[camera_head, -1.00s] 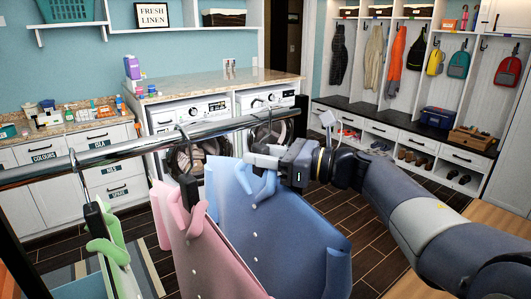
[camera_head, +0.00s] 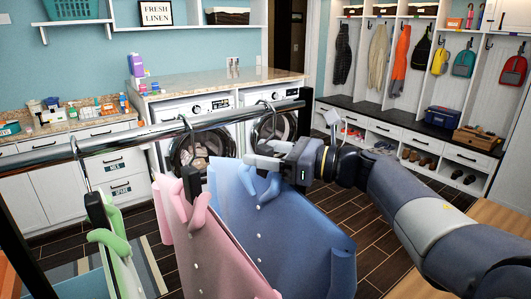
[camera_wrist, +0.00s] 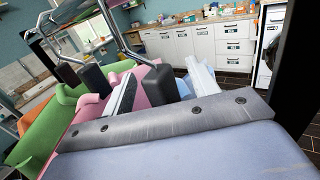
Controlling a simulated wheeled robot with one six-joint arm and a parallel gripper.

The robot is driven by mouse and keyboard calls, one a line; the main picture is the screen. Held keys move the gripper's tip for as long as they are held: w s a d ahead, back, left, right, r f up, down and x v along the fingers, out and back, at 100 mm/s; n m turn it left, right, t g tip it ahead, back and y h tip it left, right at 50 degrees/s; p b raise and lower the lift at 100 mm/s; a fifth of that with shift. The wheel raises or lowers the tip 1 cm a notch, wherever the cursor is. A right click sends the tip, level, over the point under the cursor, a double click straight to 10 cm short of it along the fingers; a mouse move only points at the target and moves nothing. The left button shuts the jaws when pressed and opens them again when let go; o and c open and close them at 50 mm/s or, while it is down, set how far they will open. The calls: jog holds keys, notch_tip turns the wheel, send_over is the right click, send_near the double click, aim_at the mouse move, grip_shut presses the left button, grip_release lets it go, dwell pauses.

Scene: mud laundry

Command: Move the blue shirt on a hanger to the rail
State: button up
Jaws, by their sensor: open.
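The blue shirt (camera_head: 285,235) hangs at the right of the row of shirts in the head view. A metal hook (camera_head: 266,106) above it loops over the metal rail (camera_head: 150,133). My gripper (camera_head: 268,155) is open at the top of the blue shirt, close to the hanger's neck, just below the rail. In the wrist view my gripper's two fingers (camera_wrist: 160,85) stand apart, with pale blue cloth (camera_wrist: 183,87) showing between them. Whether a finger touches the hanger cannot be told.
The rail's dark end post (camera_head: 304,115) is right of the hook. Washing machines (camera_head: 200,145) and a counter stand behind. Open floor lies to the right.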

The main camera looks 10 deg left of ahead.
jog(key=shift+f, duration=0.1)
jog(key=shift+d, duration=0.5)
jog(key=s+d+b, duration=0.1)
jog(key=d+b, duration=0.2)
jog(key=d, duration=0.6)
jog(key=shift+s+d, duration=0.15)
jog(key=shift+d, duration=0.25)
jog(key=shift+a, duration=0.1)
jog(key=a+p, duration=0.1)
jog(key=a, duration=0.2)
jog(key=w+a+p, duration=0.1)
jog(key=a, duration=0.3)
jog(key=a+p, duration=0.1)
jog(key=a, duration=0.3)
jog(key=shift+w+r+p, duration=0.15)
jog(key=shift+r+p, duration=0.25)
jog(key=shift+d+r+p, duration=0.2)
jog(key=shift+r+p, duration=0.45)
jog(key=shift+p, duration=0.15)
